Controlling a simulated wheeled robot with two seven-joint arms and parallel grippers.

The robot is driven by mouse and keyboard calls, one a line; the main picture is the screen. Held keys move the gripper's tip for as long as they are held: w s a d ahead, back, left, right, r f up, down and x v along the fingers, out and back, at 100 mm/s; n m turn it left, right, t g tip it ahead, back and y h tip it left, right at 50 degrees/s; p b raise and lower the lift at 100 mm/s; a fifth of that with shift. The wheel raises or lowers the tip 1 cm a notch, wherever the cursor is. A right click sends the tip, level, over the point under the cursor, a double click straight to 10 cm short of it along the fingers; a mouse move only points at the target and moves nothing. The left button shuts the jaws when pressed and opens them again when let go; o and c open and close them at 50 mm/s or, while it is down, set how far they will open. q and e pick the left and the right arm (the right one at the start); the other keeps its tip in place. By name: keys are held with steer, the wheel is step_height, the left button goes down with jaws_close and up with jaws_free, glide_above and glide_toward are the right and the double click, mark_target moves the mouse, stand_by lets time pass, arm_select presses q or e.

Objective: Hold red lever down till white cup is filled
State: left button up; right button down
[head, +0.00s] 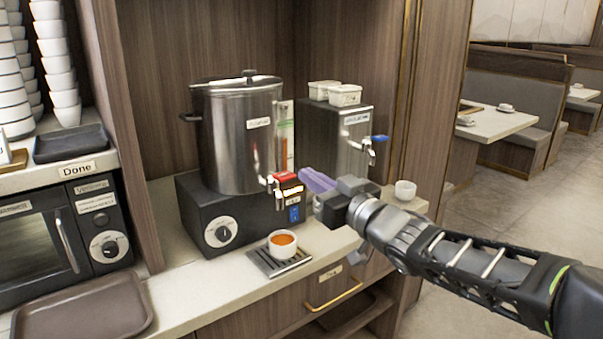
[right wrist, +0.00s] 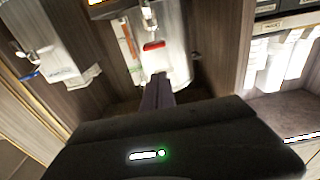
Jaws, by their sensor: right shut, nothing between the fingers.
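The red lever (head: 286,177) is on the tap at the front of the large steel urn (head: 240,140). It also shows in the right wrist view (right wrist: 153,45), just beyond my fingertips. The white cup (head: 283,252) stands upright on a dark drip tray (head: 262,262) below the tap and holds orange-brown liquid that looks near the rim. I see no clear stream. My right gripper (head: 305,177) is shut and empty, its purple fingers just right of the lever; I cannot tell whether they touch it. My left gripper is not in view.
A second steel dispenser (head: 345,130) with a blue-handled tap (head: 379,138) stands behind my right gripper. Another white cup (head: 405,190) is on the counter at right. A microwave (head: 40,245), brown tray (head: 85,312) and stacked cups (head: 55,60) are at left.

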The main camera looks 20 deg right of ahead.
steer(key=shift+v, duration=2.3)
steer(key=shift+w+d, duration=0.1)
steer(key=shift+d, duration=0.05)
steer(key=s+a+f+m+g+h+p, duration=0.15)
steer(key=f+g, duration=0.25)
steer(key=f, duration=1.3)
steer(key=s+a+f+m+g+h, duration=0.1)
steer(key=a+f+m+g+h, duration=0.15)
steer(key=f, duration=1.55)
steer(key=s+a+f+g, duration=0.3)
steer(key=s+f, duration=0.4)
steer(key=s, duration=0.2)
steer(key=s+a+f+m+g+p, duration=0.1)
steer(key=s+a+f+g, duration=0.2)
steer(key=s+f, duration=0.5)
steer(key=s+a+f+m+g+y+p, duration=0.1)
steer(key=s+a+f+g, duration=0.2)
steer(key=s+f, duration=0.5)
steer(key=shift+s+a+f+g, duration=0.2)
steer(key=shift+s+g, duration=0.45)
steer(key=shift+s, duration=0.35)
